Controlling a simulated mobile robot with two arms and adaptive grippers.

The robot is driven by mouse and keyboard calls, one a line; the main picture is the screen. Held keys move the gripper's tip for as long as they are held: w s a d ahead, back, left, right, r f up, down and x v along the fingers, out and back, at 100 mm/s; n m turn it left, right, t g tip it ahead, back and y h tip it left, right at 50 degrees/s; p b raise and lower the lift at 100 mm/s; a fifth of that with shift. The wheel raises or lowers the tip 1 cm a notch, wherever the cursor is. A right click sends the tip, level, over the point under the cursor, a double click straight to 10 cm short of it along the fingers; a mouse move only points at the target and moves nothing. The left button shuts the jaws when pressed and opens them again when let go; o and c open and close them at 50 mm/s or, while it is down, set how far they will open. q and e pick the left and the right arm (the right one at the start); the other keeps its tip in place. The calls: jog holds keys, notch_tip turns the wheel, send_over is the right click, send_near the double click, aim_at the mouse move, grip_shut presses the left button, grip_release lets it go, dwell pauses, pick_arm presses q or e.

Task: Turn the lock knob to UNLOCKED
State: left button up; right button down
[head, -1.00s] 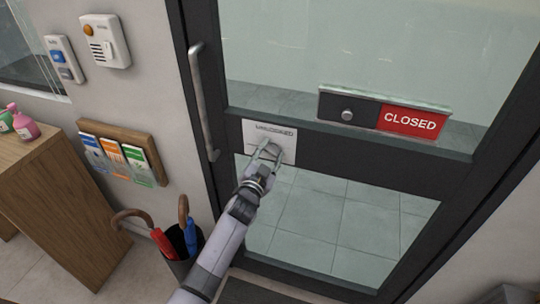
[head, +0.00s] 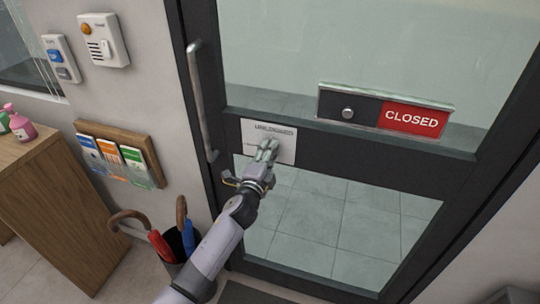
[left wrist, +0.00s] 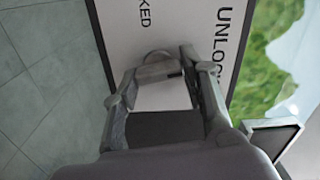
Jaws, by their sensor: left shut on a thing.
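The white lock plate (head: 286,134) is on the dark crossbar of the glass door, right of the long handle. In the left wrist view the plate (left wrist: 190,18) appears sideways, with part of "UNLOCKED" on the right and "KED" at the top left. My left gripper (head: 268,146) is in front of the plate. In the left wrist view its fingers (left wrist: 160,72) are shut on the grey lock knob (left wrist: 157,57). The fingers hide most of the knob, so its exact setting cannot be read. My right gripper is in neither view.
A vertical door handle (head: 200,105) stands just left of the plate. A red "CLOSED" sign (head: 413,119) with a silver slider knob is to the right. An umbrella stand (head: 178,268), a leaflet rack (head: 118,153) and a wooden counter (head: 60,200) are at the left.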

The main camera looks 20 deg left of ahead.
pick_arm(q)
jog(key=shift+m, duration=0.9)
jog(key=shift+f, duration=0.1)
jog(key=o, duration=1.2)
jog(key=shift+c, duration=0.2)
jog(key=shift+s, duration=0.1)
jog(key=s, duration=1.2)
jog(key=shift+a, duration=0.2)
jog(key=shift+w, duration=0.1)
